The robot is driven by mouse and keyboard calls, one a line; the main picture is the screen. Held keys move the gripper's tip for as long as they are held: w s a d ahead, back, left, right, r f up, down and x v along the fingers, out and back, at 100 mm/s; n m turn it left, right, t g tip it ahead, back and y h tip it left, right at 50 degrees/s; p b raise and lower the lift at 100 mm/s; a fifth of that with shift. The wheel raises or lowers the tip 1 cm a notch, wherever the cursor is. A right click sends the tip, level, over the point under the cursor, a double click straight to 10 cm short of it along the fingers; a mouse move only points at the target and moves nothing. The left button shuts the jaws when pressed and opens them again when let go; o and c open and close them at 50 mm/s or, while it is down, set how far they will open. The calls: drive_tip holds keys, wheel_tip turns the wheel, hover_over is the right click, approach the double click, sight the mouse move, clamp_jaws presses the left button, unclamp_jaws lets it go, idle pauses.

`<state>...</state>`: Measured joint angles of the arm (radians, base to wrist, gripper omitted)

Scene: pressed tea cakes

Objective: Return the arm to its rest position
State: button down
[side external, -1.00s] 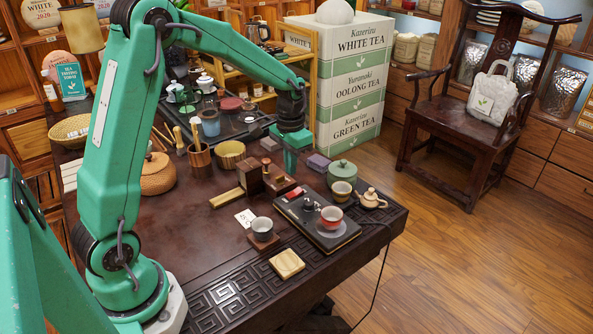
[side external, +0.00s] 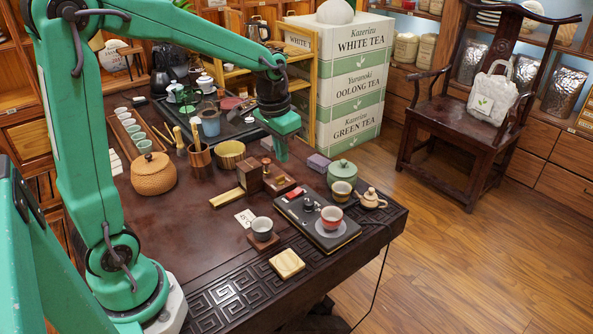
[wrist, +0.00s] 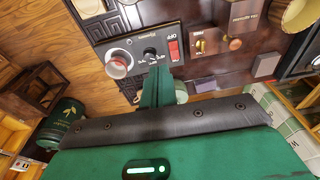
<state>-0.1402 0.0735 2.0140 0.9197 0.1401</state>
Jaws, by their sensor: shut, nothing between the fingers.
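My gripper (side external: 282,154) hangs in the air above the dark wooden tea table (side external: 190,238), shut and empty. It is over the area of a small brown wooden block (side external: 250,177) and a low wooden stand. In the wrist view, my green closed fingers (wrist: 157,82) point toward a dark device with a red switch, and nothing is held. My arm is bent, with the forearm reaching over the table from the left.
The black device (side external: 318,232) bears a red-and-white cup (side external: 332,217). A grey cup (side external: 262,229), wooden square (side external: 287,263), green lidded pot (side external: 341,173) and woven jar (side external: 153,174) stand around. White tea boxes (side external: 345,75) rise behind. The table's front left is bare.

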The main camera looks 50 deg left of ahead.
drive_tip(key=s+d+r+t, duration=0.2)
drive_tip(key=s+r, duration=0.1)
drive_tip(key=s, duration=0.5)
drive_tip(key=s+d+r+t, duration=0.2)
drive_tip(key=s+d+r, duration=0.1)
drive_tip(key=s, duration=0.5)
drive_tip(key=shift+s+d+r, duration=0.15)
drive_tip(key=shift+d+r, duration=0.05)
drive_tip(key=shift+d, duration=0.05)
